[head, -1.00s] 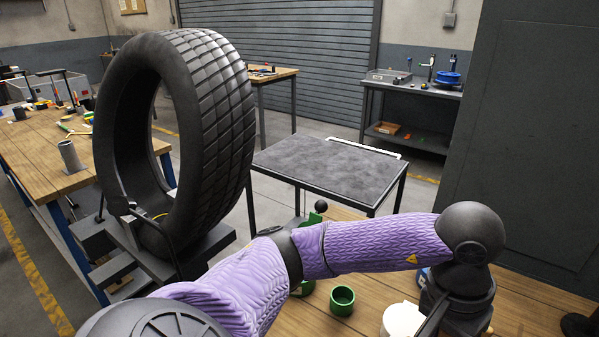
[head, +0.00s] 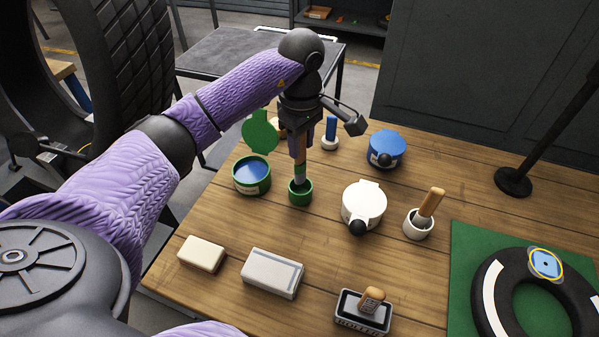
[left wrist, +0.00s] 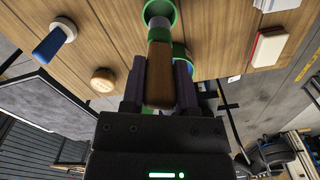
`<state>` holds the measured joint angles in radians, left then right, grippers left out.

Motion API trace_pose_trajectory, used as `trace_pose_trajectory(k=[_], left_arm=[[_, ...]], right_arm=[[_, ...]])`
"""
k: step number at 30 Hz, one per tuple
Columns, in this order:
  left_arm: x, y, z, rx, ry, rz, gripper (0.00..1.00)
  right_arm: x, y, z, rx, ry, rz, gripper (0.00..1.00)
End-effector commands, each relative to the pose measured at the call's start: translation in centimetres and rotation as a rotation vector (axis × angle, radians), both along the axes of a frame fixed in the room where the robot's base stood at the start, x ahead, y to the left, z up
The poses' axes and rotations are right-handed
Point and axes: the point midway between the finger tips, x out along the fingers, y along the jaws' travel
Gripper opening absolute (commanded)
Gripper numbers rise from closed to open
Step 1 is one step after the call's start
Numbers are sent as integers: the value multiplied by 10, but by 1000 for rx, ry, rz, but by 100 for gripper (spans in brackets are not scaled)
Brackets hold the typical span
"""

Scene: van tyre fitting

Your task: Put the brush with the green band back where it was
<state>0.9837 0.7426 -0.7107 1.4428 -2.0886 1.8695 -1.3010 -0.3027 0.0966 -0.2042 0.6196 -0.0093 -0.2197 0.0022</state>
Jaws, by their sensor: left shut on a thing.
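My left gripper (head: 299,134) is shut on the brown handle of the brush with the green band (head: 300,156). The brush hangs upright, bristle end down. Its lower end is at the mouth of the small green cup (head: 300,196) and seems to dip inside the rim; I cannot tell how deep. In the left wrist view the brush handle (left wrist: 160,77) lies between the fingers, with the green cup (left wrist: 174,12) around the far end. My right gripper is not in view.
An open green tin (head: 251,178) with blue contents stands just left of the cup. A blue-handled brush (head: 331,131), blue pot (head: 386,149), white pot (head: 364,206) and white cup with a brush (head: 418,224) stand nearby. Blocks (head: 272,273) lie in front.

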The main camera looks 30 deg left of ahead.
Motion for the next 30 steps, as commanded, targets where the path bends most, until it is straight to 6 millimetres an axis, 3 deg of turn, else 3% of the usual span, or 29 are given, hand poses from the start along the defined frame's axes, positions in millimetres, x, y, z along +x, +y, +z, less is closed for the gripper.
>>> trace_pose_trajectory(k=[9, 18, 19, 23, 24, 30], left_arm=[[0, -1, -54, -1, 1, -3, 0], [0, 0, -56, 1, -2, -5, 0], [0, 0, -56, 1, -2, -5, 40], [0, 0, -55, 1, -2, -5, 67], [0, 0, -55, 1, -2, -5, 73], [0, 0, -55, 1, -2, -5, 73]], right_arm=[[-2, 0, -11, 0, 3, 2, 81], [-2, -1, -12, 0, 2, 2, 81], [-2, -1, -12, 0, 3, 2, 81], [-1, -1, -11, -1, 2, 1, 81], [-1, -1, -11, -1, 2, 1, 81], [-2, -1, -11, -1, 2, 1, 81]])
